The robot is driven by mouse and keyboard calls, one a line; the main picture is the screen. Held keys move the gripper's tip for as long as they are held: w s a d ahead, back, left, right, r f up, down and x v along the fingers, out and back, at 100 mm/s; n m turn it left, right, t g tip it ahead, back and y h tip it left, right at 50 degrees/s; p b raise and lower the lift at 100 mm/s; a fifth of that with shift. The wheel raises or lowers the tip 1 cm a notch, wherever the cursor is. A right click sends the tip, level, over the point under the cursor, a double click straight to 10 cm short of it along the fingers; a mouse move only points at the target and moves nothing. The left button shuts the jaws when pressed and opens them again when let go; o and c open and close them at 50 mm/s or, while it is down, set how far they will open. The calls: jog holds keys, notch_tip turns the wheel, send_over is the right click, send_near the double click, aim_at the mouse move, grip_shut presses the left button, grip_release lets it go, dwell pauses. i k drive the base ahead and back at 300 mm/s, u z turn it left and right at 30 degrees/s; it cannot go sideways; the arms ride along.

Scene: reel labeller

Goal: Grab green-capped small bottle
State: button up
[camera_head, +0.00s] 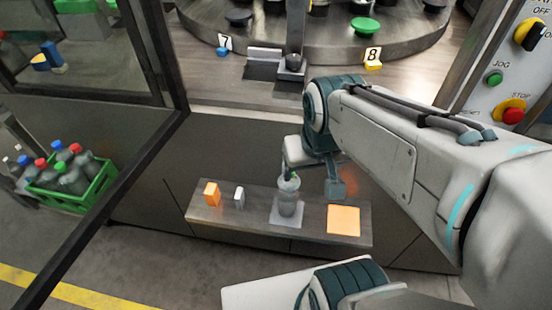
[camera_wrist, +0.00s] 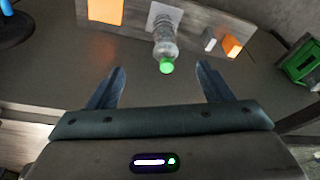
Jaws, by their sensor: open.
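The small clear bottle (camera_head: 287,201) with a green cap stands upright on a pale square pad on the low shelf. In the wrist view the bottle (camera_wrist: 164,40) points its green cap (camera_wrist: 166,67) towards me. My gripper (camera_head: 311,182) is open and empty, close to the bottle's top in the head view. In the wrist view my gripper (camera_wrist: 161,67) shows its two fingers apart, with the cap between the tips in the picture. I cannot tell the exact depth gap. The arm and fingers partly hide the bottle's top in the head view.
The shelf (camera_head: 258,228) also bears an orange square (camera_head: 344,220), a small grey-white block (camera_head: 239,196) and an orange block (camera_head: 212,194). A green crate (camera_head: 85,196) of bottles stands at left. A turntable and a control panel (camera_head: 506,85) lie beyond.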

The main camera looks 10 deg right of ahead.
aim_at(288, 192)
jog(key=z, duration=2)
jog(key=k, duration=0.85)
jog(key=u, duration=1.3)
jog(key=i, duration=0.5)
jog(key=z, duration=0.05)
